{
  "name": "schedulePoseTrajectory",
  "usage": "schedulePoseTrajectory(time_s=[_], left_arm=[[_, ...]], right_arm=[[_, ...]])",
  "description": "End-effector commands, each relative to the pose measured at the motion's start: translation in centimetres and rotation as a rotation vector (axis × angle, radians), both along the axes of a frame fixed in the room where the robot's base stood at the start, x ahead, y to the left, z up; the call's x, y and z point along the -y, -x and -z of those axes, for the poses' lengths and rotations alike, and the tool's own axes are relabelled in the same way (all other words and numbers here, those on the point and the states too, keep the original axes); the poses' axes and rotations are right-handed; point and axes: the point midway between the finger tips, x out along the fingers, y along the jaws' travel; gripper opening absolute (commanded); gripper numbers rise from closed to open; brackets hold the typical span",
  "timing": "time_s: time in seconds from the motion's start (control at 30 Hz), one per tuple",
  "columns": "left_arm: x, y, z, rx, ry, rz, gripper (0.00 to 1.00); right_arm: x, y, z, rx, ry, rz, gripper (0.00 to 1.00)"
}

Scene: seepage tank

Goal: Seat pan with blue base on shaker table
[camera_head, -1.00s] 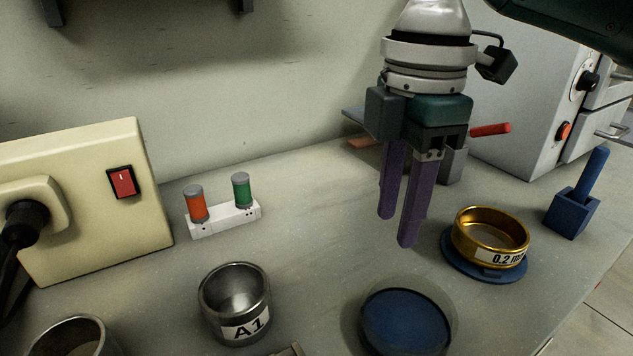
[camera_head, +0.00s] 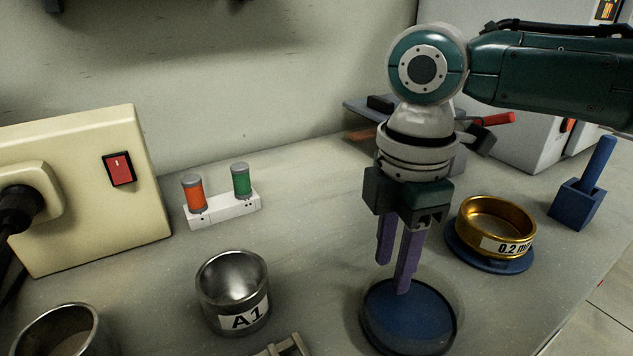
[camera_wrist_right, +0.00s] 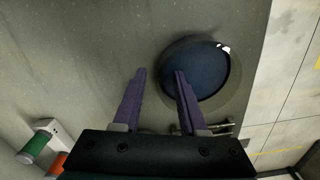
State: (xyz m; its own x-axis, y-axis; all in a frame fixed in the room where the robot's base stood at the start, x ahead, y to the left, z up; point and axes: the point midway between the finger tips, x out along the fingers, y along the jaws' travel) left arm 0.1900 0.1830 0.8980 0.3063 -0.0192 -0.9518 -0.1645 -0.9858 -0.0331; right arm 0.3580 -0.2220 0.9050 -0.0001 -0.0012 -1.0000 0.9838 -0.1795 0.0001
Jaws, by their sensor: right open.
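A round pan with a blue base (camera_head: 408,322) and clear-looking walls stands on the bench at the lower middle. It also shows in the right wrist view (camera_wrist_right: 205,75). My right gripper (camera_head: 393,277) is open, its purple fingers pointing down at the pan's far left rim. In the right wrist view (camera_wrist_right: 160,73) one finger overlaps the pan's left edge and the other lies outside it. I cannot tell whether they touch it. Nothing is held. My left gripper is not in view. I cannot make out a shaker table for certain.
A brass sieve (camera_head: 496,228) marked 0.2 m sits on a blue disc right of the pan. A metal cup marked A1 (camera_head: 233,290) stands left. A blue holder (camera_head: 577,204), a white rack (camera_head: 222,208) and a cream switch box (camera_head: 85,190) stand around the bench.

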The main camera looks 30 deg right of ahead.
Motion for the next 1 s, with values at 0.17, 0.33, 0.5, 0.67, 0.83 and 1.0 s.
schedulePoseTrajectory(time_s=[0.17, 0.33, 0.5, 0.67, 0.83, 1.0], left_arm=[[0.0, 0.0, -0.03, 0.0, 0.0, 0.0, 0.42], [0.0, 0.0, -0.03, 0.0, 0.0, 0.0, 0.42], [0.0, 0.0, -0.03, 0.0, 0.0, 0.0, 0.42], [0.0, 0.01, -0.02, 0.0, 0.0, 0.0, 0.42], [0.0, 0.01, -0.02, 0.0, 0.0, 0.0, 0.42], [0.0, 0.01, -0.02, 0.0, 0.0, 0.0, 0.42]], right_arm=[[-0.02, 0.0, -0.05, 0.0, 0.0, 0.0, 0.35], [-0.02, -0.01, -0.07, 0.001, 0.0, 0.0, 0.16], [-0.02, -0.02, -0.08, 0.001, 0.0, 0.0, 0.0], [-0.01, -0.02, -0.09, 0.001, 0.0, 0.0, 0.0], [-0.01, -0.02, -0.09, 0.001, 0.0, 0.0, 0.0], [-0.01, -0.02, -0.09, 0.001, 0.0, 0.0, 0.0]])
